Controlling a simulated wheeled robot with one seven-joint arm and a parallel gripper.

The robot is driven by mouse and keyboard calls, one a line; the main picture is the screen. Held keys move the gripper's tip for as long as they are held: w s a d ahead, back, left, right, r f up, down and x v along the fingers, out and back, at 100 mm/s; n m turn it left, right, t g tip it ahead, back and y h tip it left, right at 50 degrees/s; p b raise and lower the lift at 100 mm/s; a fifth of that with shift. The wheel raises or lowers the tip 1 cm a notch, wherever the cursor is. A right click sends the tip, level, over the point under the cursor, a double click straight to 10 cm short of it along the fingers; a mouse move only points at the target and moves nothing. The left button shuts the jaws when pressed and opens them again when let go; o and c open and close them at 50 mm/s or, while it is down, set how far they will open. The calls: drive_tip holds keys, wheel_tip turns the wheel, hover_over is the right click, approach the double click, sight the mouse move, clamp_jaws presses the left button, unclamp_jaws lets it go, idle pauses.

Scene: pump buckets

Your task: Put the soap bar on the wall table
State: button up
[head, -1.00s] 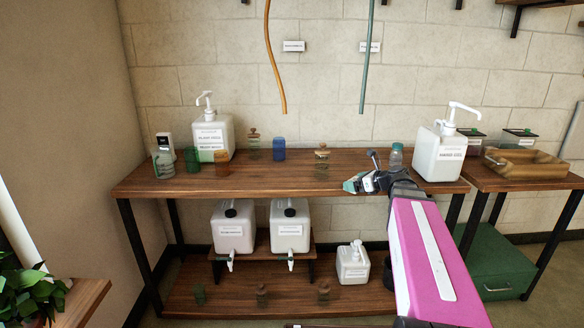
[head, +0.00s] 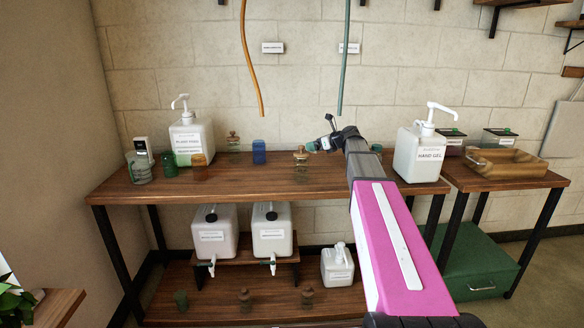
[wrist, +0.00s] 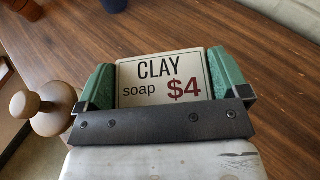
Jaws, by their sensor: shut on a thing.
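My gripper (head: 318,146) is over the long wooden table (head: 250,182) that stands against the wall. In the wrist view its green fingers (wrist: 165,85) are shut on a flat beige soap bar (wrist: 160,80) printed "CLAY soap $4". The bar sits between both fingers, above the wooden tabletop (wrist: 200,25). In the head view the bar is too small or hidden to make out.
A corked glass jar (head: 301,162) stands close by my gripper; its wooden stopper (wrist: 45,112) shows left of the fingers. A hand gel pump bottle (head: 420,150) stands to the right. A blue cup (head: 259,152) and plant food bottle (head: 190,140) stand left.

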sight(317, 170)
wheel_tip(317, 170, down, 9)
drive_tip(key=shift+f, duration=0.1)
idle(0.4)
drive_tip(key=shift+f, duration=0.1)
drive_tip(key=o, duration=0.6)
drive_tip(key=shift+o, duration=0.2)
drive_tip(key=v, duration=1.2)
